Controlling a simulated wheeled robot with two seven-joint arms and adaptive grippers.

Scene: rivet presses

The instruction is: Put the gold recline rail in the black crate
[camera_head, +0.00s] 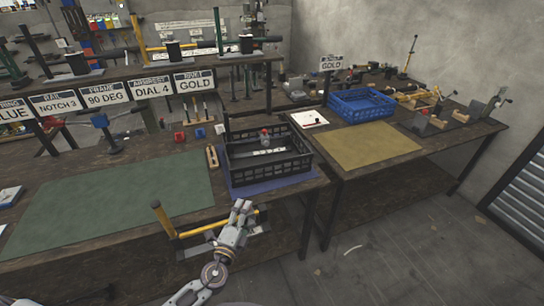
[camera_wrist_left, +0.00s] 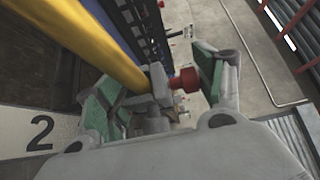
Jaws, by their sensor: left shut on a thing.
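The gold recline rail (camera_head: 202,229) is a long yellow bar with an upright yellow end at its left, in front of the near table's edge. My left gripper (camera_head: 242,207) is at its right end and shut on it. In the left wrist view the yellow bar (camera_wrist_left: 85,38) runs past the fingers, and a grey part with a red knob (camera_wrist_left: 186,80) shows between the green pads of the gripper (camera_wrist_left: 160,98). The black crate (camera_head: 268,165) stands on the near table, beyond and above the gripper. A small grey and red part (camera_head: 265,139) shows in it. My right gripper is out of view.
A blue mat (camera_head: 275,186) lies under the crate, and a green mat (camera_head: 120,213) lies to its left. A blue crate (camera_head: 360,107) and a tan mat (camera_head: 367,146) are on the right table. Signs and several press fixtures stand behind.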

